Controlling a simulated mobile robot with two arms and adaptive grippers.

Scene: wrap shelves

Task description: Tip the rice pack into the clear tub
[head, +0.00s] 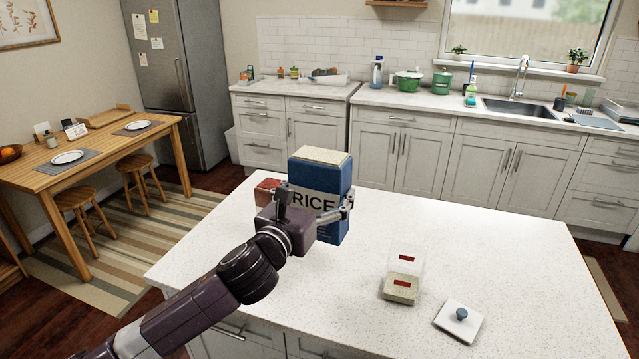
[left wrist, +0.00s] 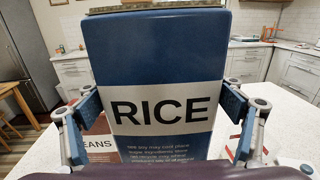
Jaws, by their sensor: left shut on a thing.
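The rice pack (head: 325,178) is a tall blue box with a white RICE band, upright at the back left of the island. Its top looks open, with pale grains showing. My left gripper (head: 317,203) is shut on its sides; in the left wrist view the pack (left wrist: 158,60) fills the middle between the two fingers. I cannot tell whether its base touches the counter. The clear tub (head: 404,271) stands to the right and nearer, lidless, with pale contents in its lower part and red marks on it. My right gripper is out of view.
A white lid with a blue-grey knob (head: 461,314) lies right of the tub. A red beans pack (head: 267,188) stands just left of the rice pack, partly hidden by my gripper. The island top (head: 520,255) is otherwise clear.

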